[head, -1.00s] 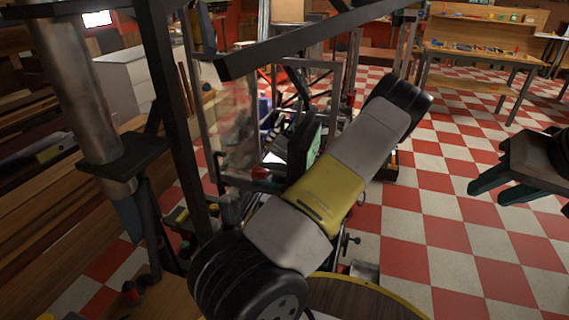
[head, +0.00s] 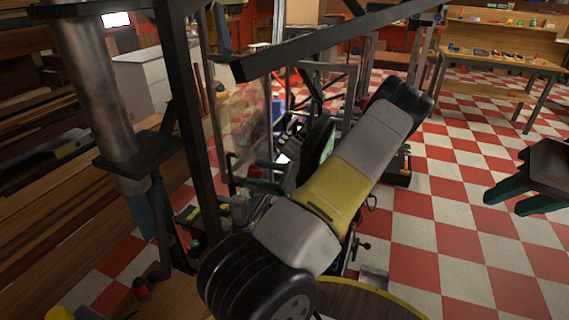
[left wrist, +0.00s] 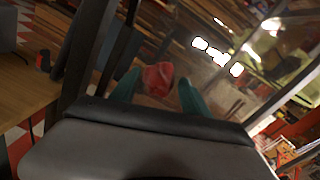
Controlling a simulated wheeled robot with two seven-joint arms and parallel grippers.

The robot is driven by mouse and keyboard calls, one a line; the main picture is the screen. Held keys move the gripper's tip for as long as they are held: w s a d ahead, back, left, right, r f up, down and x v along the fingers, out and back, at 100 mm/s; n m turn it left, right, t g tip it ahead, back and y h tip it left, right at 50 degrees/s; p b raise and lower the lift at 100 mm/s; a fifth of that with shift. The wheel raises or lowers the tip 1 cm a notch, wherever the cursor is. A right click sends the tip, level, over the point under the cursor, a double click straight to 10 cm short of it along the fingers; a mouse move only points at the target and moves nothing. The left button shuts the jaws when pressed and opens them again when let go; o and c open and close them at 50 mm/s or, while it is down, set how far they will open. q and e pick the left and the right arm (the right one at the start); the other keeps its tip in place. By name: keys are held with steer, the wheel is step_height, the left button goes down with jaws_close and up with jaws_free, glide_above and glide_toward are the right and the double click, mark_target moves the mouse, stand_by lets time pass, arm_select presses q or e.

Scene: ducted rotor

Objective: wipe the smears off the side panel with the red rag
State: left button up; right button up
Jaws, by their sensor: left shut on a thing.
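The side panel (head: 246,112) is a clear, framed sheet left of centre in the head view, with brownish smears on it. It also fills the upper middle of the left wrist view (left wrist: 215,75). My left gripper (head: 250,172) is at the panel's lower part, partly hidden behind my own arm. In the left wrist view its teal fingers (left wrist: 157,88) are shut on the red rag (left wrist: 157,78), which bunches between them. I cannot tell whether the rag touches the panel. My right gripper (head: 515,195) is open and empty at the right edge.
A dark upright post (head: 190,130) and a slanting dark beam (head: 330,42) stand close around my left arm. A round wooden top with a yellow rim (head: 365,300) is at the bottom. A workbench (head: 500,60) stands far right. The checkered floor between is open.

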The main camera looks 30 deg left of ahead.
mark_target(256, 154)
arm_select(q)
steer(key=shift+s+a, duration=0.25)
steer(key=shift+a, duration=1.05)
stand_by(0.4)
steer(key=shift+w+a, duration=0.15)
steer(key=shift+w, duration=0.75)
steer(key=shift+w+a, duration=0.1)
steer(key=shift+w, duration=0.8)
steer(key=shift+w+a+r, duration=0.1)
steer(key=shift+w+a, duration=0.15)
steer(key=shift+w, duration=0.6)
steer(key=shift+w+a, duration=0.2)
steer(key=shift+w, duration=0.65)
steer(key=shift+w+a, duration=0.15)
steer(key=shift+w, duration=1.4)
